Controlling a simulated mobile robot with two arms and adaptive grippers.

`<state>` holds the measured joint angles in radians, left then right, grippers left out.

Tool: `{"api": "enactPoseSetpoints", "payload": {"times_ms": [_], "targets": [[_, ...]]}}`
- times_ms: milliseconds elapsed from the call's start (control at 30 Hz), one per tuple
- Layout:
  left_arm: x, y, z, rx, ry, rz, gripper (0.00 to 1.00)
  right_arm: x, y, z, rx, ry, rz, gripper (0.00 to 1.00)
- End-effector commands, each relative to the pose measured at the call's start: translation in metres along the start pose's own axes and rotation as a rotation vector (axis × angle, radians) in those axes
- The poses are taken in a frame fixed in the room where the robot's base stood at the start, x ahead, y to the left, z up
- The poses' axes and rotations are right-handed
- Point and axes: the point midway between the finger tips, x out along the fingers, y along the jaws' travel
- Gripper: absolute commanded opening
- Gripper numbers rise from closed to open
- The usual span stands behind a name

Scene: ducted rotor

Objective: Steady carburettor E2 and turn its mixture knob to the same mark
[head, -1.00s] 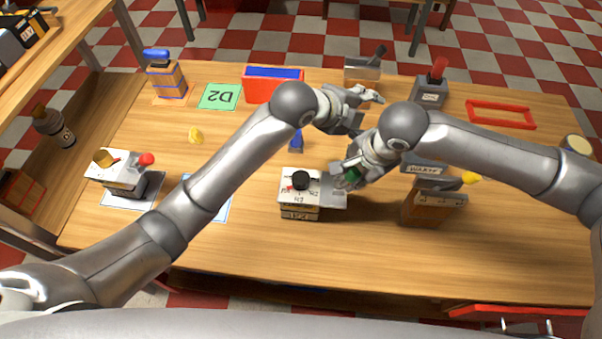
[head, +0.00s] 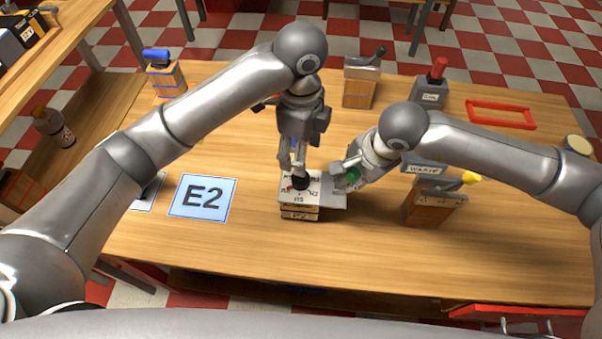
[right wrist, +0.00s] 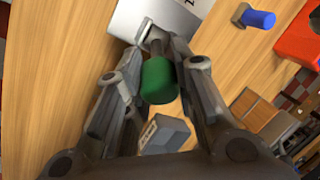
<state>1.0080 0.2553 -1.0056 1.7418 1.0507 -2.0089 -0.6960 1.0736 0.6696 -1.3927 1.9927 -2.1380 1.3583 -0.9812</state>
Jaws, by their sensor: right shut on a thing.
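A carburettor (head: 326,192) with a pale plate sits on a small wooden block in the middle of the table. Its black knob (head: 301,182) stands among printed marks on the plate, with a red mark beside it. My right gripper (head: 350,178) is shut on the green handle (right wrist: 159,80) at the plate's right side; the right wrist view shows the handle between the fingers. My left gripper (head: 295,168) points down just above and behind the knob. Its fingertips overlap the knob in the picture, so contact and finger gap are unclear. The mark that the knob points to is too small to read.
A blue card marked E2 (head: 202,198) lies bare to the left. A wooden block with a grey top and yellow knob (head: 470,178) stands close to the right of my right gripper. A red frame (head: 501,114) lies at the back right. The front of the table is clear.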

Motion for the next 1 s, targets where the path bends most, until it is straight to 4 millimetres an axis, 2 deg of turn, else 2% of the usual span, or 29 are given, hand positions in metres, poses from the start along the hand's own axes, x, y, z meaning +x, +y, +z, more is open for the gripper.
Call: {"api": "enactPoseSetpoints", "payload": {"times_ms": [100,300,500,900,1000], "targets": [[0.026,0.001,-0.001,0.000,0.003,0.006,0.58,0.000,0.000,0.000,-0.001,-0.001,0.000,0.00],[0.065,0.001,0.000,-0.001,0.000,0.003,0.58,0.000,0.000,0.001,-0.001,-0.001,0.000,0.00],[0.090,0.000,-0.001,0.001,0.002,0.001,0.58,0.000,0.000,0.001,-0.001,-0.001,0.000,0.00],[0.098,0.000,-0.001,0.002,0.002,-0.002,0.58,0.000,0.000,0.001,-0.001,-0.001,0.000,0.00],[0.098,0.000,-0.001,0.002,0.002,-0.001,0.47,0.000,0.000,0.000,-0.001,-0.001,0.000,0.00]]}}
